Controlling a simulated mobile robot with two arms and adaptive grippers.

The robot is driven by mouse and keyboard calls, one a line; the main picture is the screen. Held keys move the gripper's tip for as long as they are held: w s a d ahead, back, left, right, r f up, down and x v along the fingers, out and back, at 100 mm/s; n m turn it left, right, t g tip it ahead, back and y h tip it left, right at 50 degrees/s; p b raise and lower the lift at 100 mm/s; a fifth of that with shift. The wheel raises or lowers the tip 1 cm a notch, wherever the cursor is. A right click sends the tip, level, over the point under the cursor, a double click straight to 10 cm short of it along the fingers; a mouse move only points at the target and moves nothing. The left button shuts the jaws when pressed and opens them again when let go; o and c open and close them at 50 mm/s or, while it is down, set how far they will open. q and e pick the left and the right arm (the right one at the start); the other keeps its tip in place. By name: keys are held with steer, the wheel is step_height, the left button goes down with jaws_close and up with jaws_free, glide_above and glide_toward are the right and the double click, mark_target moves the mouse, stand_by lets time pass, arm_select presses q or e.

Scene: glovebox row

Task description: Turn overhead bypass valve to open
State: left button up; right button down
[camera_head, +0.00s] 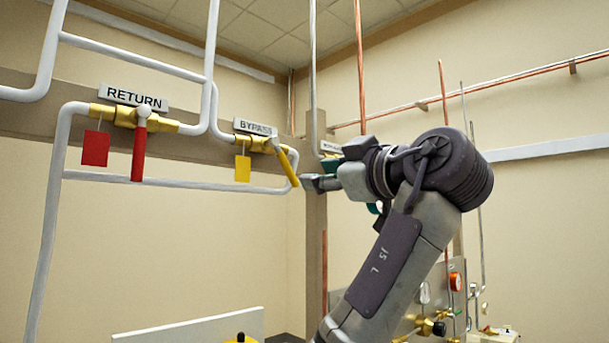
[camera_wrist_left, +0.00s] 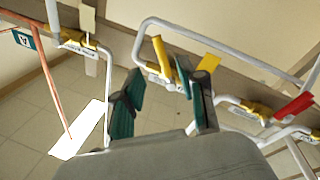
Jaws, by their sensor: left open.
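The bypass valve (camera_head: 262,144) is brass, under a BYPASS label on the wall pipework. Its yellow handle (camera_head: 288,167) slants down to the right, and a yellow tag hangs at its left. In the left wrist view the handle (camera_wrist_left: 162,54) shows beyond the gap between the fingertips, with the yellow tag (camera_wrist_left: 209,62) at right. My left gripper (camera_head: 318,178) is just right of the handle's lower end. In the wrist view it (camera_wrist_left: 160,72) is open, teal pads apart, with nothing seen gripped. Whether a finger touches the handle cannot be told. My right gripper is not in view.
Left of it is the RETURN valve (camera_head: 140,117) with a red handle (camera_head: 139,152) hanging straight down and a red tag (camera_head: 95,148). White pipes run around both valves. Another label (camera_head: 331,147) is partly hidden behind my left arm. Copper pipes (camera_head: 360,65) stand nearby.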

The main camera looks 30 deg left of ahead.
arm_select(q)
steer(key=shift+v, duration=1.1)
